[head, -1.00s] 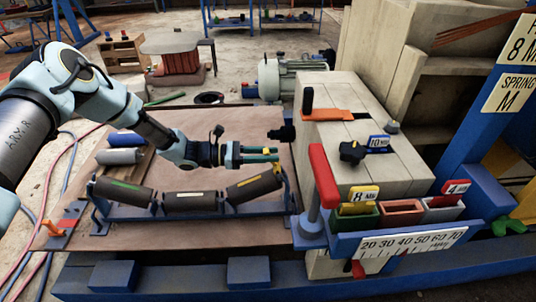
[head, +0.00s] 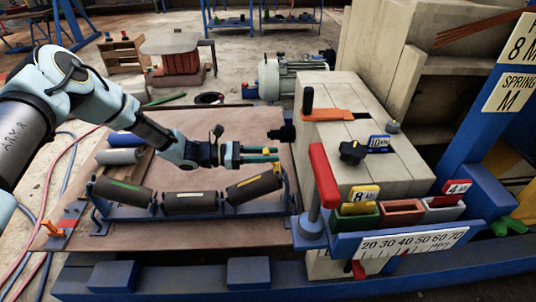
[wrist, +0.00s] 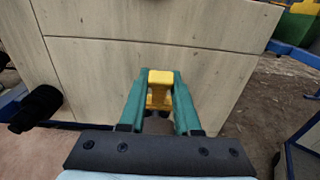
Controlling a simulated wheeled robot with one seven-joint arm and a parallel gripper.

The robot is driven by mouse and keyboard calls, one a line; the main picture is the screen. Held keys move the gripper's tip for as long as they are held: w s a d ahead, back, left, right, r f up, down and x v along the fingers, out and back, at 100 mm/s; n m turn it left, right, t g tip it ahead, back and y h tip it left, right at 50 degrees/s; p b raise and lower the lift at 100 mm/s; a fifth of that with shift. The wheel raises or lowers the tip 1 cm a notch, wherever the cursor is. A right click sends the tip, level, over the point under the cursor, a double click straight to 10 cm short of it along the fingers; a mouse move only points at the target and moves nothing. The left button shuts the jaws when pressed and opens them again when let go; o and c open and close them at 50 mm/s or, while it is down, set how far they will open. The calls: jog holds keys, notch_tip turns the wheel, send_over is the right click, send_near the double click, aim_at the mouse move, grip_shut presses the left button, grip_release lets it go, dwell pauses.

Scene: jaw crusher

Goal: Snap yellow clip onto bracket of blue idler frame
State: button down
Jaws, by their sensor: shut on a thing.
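My gripper (head: 262,154) is at the right end of the blue idler frame (head: 185,213), just above the right roller. In the wrist view my gripper (wrist: 159,82) has its two green fingers shut on the yellow clip (wrist: 160,77). In the head view a small part of the yellow clip (head: 275,163) shows below the fingertips, near the frame's right end bracket (head: 287,186). The frame carries a green-marked roller (head: 124,190), a middle roller (head: 190,202) and a right roller (head: 254,187). I cannot tell whether the clip touches the bracket.
A red-handled lever (head: 322,177) stands right of the frame. Loose rollers (head: 120,156) lie behind the frame at left.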

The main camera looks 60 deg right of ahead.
aim_at(273, 164)
jog(key=shift+s+d+f+b, duration=0.2)
jog(key=shift+s+f+b, duration=0.05)
jog(key=shift+f+b, duration=0.25)
jog(key=shift+s+d+f+b, duration=0.15)
jog(key=shift+s+f+b, duration=0.1)
jog(key=shift+f+b, duration=0.25)
dwell(0.5)
jog(key=shift+w+a+r+p, duration=0.15)
jog(key=shift+w+r+p, duration=0.05)
jog(key=shift+r+p, duration=0.2)
jog(key=shift+w+a+r+p, duration=0.1)
jog(key=shift+w+r+p, duration=0.1)
jog(key=shift+r+p, duration=0.15)
jog(key=shift+s+d+f+b, duration=0.2)
jog(key=shift+s+f+b, duration=0.05)
jog(key=shift+f+b, duration=0.3)
jog(key=shift+s+d+f+b, duration=0.15)
jog(key=shift+s+f+b, duration=0.1)
jog(key=shift+f+b, duration=0.3)
dwell(1.6)
jog(key=c, duration=0.5)
grip_release()
jog(key=shift+c, duration=0.2)
jog(key=v, duration=1)
jog(key=shift+w+a, duration=0.25)
jog(key=shift+w, duration=0.05)
jog(key=shift+r, duration=0.1)
